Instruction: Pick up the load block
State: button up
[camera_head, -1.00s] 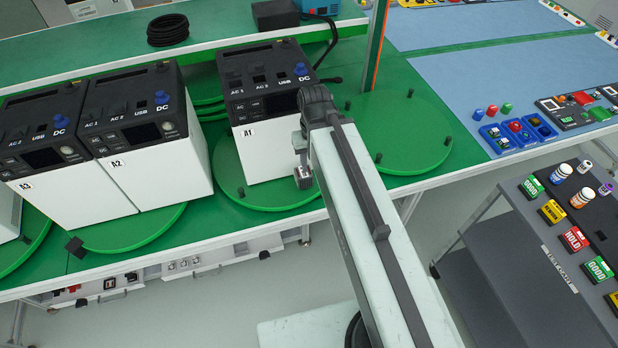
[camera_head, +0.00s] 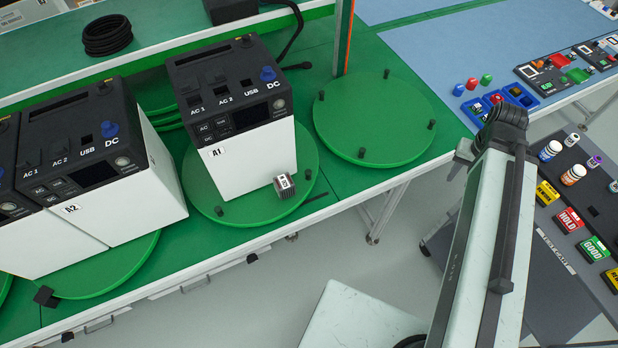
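A small ribbed grey block with a white label on top, which I take as the load block (camera_head: 284,186), sits near the front edge of the green turntable (camera_head: 232,213). It is by the lower right front corner of the white and black power unit A1 (camera_head: 240,160). My arm rises at the right, well away from the block. A dark part of my gripper (camera_head: 462,152) shows just left of the arm's end. Its fingers are mostly hidden, so whether it is open or shut does not show.
An empty green turntable (camera_head: 375,118) lies right of unit A1. Unit A2 (camera_head: 130,205) stands at the left on its own turntable. A dark cart (camera_head: 560,290) with bottles and coloured labelled blocks is at the right. An orange-edged post (camera_head: 343,40) stands behind.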

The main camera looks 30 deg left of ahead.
aim_at(285, 187)
jog(key=k, duration=2.3)
jog(key=u, duration=1.85)
jog(key=i, duration=1.05)
jog(key=z, duration=0.1)
